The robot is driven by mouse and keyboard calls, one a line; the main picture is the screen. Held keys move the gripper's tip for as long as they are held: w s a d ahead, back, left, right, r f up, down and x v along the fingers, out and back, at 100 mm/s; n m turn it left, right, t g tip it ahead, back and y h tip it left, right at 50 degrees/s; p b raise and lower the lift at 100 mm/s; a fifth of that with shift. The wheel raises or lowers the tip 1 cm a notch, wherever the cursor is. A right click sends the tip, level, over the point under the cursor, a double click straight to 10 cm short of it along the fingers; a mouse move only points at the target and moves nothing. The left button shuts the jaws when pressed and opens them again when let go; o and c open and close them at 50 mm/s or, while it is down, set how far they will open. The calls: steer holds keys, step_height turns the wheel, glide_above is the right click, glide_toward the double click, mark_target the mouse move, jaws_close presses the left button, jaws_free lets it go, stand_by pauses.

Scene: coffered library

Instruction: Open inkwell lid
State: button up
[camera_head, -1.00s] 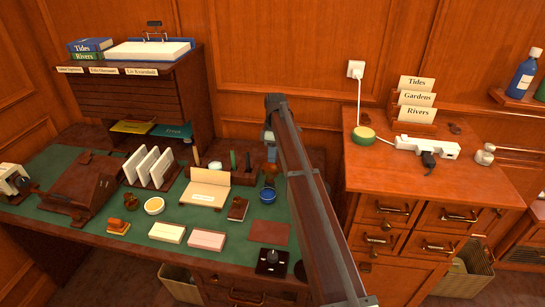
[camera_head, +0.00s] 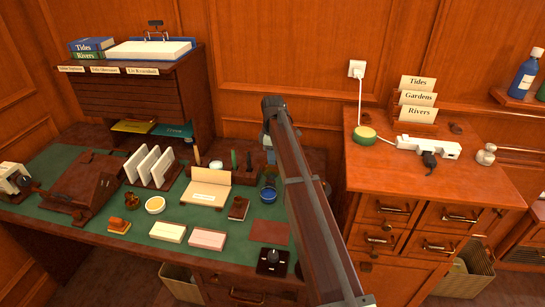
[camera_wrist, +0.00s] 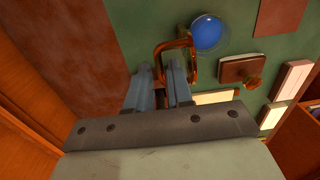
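Contact cannot be told.
A dark brown blotter block (camera_wrist: 240,69) lies near the inkwell. An open cream-lidded box (camera_head: 208,188) and a knobbed black box (camera_head: 272,262) are also on the desk. A side cabinet (camera_head: 435,180) stands at the right.

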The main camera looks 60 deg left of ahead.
steer(key=shift+o, duration=1.2)
step_height(320, 180, up, 14)
steer(key=shift+w+f, duration=0.1)
steer(key=shift+w, duration=0.1)
